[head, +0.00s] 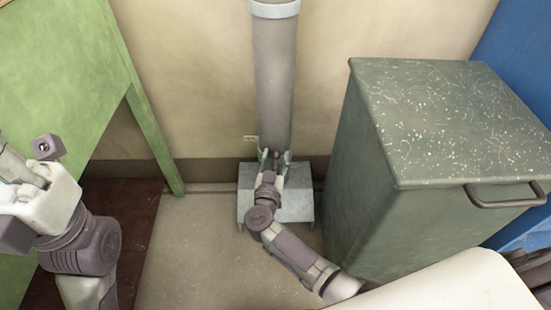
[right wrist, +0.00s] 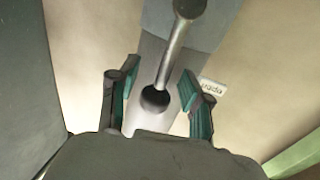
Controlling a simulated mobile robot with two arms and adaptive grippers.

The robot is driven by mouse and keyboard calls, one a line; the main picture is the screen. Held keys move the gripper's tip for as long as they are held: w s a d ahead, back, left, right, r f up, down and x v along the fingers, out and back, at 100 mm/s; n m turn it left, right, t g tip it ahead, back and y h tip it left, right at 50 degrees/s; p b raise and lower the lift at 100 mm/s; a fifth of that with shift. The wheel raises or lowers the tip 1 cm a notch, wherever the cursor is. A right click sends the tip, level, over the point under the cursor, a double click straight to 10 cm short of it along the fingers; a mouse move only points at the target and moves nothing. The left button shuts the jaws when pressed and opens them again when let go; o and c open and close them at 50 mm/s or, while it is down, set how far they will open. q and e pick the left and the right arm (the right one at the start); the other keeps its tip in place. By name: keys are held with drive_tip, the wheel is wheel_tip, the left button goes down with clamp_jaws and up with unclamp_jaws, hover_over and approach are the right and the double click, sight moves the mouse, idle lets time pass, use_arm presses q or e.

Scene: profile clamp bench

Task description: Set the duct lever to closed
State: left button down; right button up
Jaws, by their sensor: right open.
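The duct (head: 275,85) is a grey vertical pipe against the wall, and it also shows in the right wrist view (right wrist: 205,28). The lever (right wrist: 174,55) is a metal rod with a dark round end between my right fingers and another round end near the top edge. My right gripper (head: 274,157) is at the duct's lower part, and its fingers (right wrist: 158,98) are open on either side of the lever without visibly gripping it. A small white label (right wrist: 213,87) sits beside the duct. My left gripper (head: 18,172) is at the left edge, partly cut off.
A grey metal box (head: 300,207) stands below the duct. A large speckled green-grey bin (head: 450,115) with a handle stands close on the right. A green table (head: 55,75) is on the left. Bare floor (head: 190,245) lies between the table and my right arm.

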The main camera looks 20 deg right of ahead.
clamp_jaws()
